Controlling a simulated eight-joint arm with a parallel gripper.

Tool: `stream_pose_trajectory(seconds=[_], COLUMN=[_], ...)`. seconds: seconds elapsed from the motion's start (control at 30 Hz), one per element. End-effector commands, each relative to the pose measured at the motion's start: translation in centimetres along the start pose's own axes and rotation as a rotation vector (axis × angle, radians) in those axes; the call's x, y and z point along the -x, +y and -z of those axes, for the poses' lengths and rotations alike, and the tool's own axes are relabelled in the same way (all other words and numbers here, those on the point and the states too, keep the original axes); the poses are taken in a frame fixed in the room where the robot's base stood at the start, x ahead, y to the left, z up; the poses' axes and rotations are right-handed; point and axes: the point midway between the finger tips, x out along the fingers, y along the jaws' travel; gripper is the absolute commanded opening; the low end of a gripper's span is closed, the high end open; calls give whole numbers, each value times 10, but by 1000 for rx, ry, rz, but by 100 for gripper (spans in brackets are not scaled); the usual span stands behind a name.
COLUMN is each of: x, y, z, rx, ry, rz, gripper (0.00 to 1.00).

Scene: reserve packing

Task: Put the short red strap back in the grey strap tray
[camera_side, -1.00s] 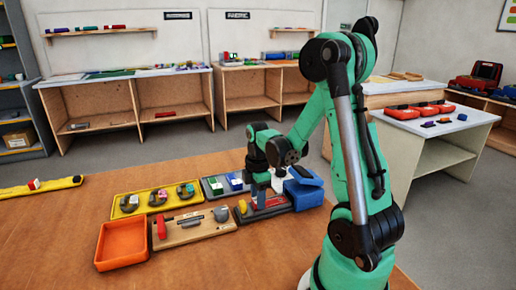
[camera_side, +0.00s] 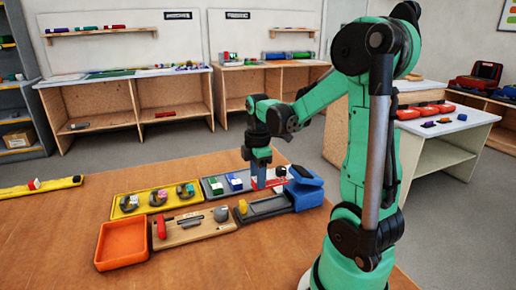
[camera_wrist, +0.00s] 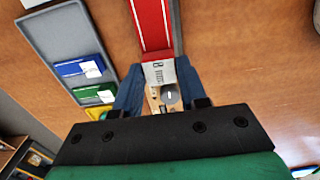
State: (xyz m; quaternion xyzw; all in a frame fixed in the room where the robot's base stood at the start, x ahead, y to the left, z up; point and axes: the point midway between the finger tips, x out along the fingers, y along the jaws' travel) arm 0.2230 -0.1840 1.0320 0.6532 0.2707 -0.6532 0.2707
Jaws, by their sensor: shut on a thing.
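My gripper (camera_side: 259,172) is shut on the short red strap (camera_wrist: 150,24), gripping it at the pale end piece with dark marks (camera_wrist: 158,73). The strap extends away from the blue fingers, which also show in the wrist view (camera_wrist: 160,82). It hangs above the bench; in the side view the red strap (camera_side: 268,183) is partly hidden by the fingers. The grey strap tray (camera_wrist: 52,30) lies to the left in the wrist view, holding a blue strap (camera_wrist: 80,67) and a green strap (camera_wrist: 95,93). In the side view the grey tray (camera_side: 206,185) is just left of my gripper.
A dark grey holder (camera_side: 268,206) with a yellow knob (camera_side: 242,206) stands in front of my gripper. A blue box (camera_side: 304,190) is at its right. A yellow tray (camera_side: 127,212), a wooden tool board (camera_side: 185,236) and an orange bin (camera_side: 121,244) lie to the left.

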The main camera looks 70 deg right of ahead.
Motion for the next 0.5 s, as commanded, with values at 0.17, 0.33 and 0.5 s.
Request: stream_pose_trajectory(seconds=[0.17,0.33,0.5], x=[0,8,30], y=[0,0,0], z=[0,0,0], rx=[0,0,0], ry=[0,0,0], rz=[0,0,0], gripper=[0,0,0])
